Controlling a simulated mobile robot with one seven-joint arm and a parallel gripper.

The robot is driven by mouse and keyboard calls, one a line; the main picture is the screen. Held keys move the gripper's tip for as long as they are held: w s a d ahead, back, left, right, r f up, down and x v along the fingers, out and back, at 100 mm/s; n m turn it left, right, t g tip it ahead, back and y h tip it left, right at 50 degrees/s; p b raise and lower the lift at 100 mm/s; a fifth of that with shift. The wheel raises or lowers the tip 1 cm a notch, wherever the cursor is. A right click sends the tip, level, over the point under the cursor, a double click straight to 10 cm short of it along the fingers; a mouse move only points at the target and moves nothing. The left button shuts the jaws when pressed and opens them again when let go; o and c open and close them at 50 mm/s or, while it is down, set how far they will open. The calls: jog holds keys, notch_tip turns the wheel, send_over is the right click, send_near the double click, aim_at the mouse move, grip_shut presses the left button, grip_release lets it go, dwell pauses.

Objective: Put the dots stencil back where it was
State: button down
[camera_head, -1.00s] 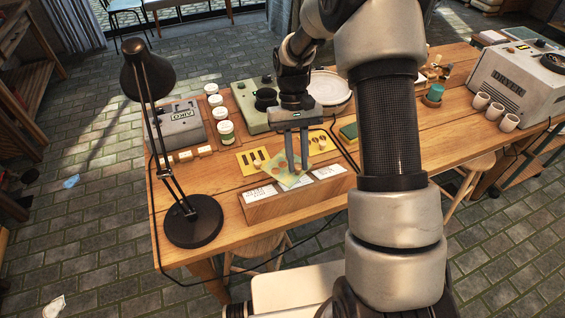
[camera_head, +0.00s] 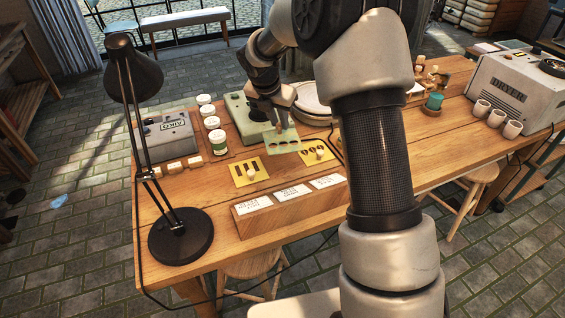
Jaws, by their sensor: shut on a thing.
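My gripper (camera_head: 279,120) is shut on the dots stencil (camera_head: 284,141), a thin pale yellow-green sheet with a row of dark round spots near its lower edge. The sheet hangs tilted in front of the green machine, apparently above the table. Two yellow stencils lie on the table below it. One has dark bars (camera_head: 241,179), and one has drop-like cutouts (camera_head: 309,163); each has a small pale knob. A wooden card holder (camera_head: 290,215) with three white printed cards stands in front of them.
A black desk lamp (camera_head: 181,238) stands at the front left. A grey box (camera_head: 166,137), white jars (camera_head: 213,123) and a green machine (camera_head: 241,117) stand behind. Pale plates (camera_head: 311,98) lie at the back. A dryer (camera_head: 516,88) and cups stand at right.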

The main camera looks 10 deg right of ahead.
jog(key=shift+w+a+n+y, duration=0.15)
jog(key=shift+w+n+y, duration=0.15)
jog(key=shift+w+n, duration=0.35)
jog(key=shift+s+f+n, duration=0.1)
jog(key=shift+f+n, duration=0.15)
jog(key=shift+n, duration=0.1)
notch_tip(320, 180, down, 9)
jog(key=b, duration=0.2)
jog(key=shift+f+b, duration=0.1)
jog(key=shift+b, duration=0.25)
jog(key=shift+f, duration=0.15)
jog(key=c, duration=1.6)
grip_release()
